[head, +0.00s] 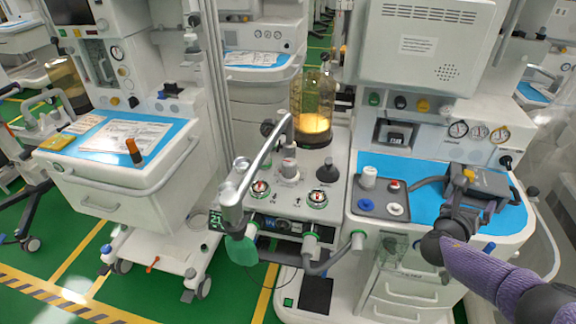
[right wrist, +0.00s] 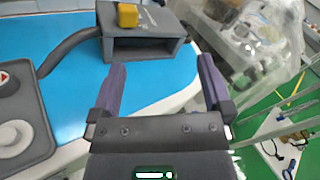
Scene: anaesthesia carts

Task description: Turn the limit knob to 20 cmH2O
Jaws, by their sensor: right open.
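No scale reading can be made out, and I cannot tell for sure which control is the limit knob. A grey-white upright knob (head: 289,166) stands on the breathing block of the middle machine, between two round red-and-green valve discs (head: 317,198). A dark knob (head: 327,172) stands to its right. My right gripper (head: 468,200) is well to the right of these, over the blue worktop beside a grey box. In the right wrist view my right gripper (right wrist: 160,72) is open and empty, its purple-grey fingers apart. My left gripper is not in view.
The grey box (right wrist: 150,47) with a yellow top piece lies just ahead of my fingers. A dark tray (head: 383,190) with several coloured caps lies between gripper and knobs. A grey bag arm (head: 265,150) with a green bag (head: 241,250) overhangs the block's left side.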

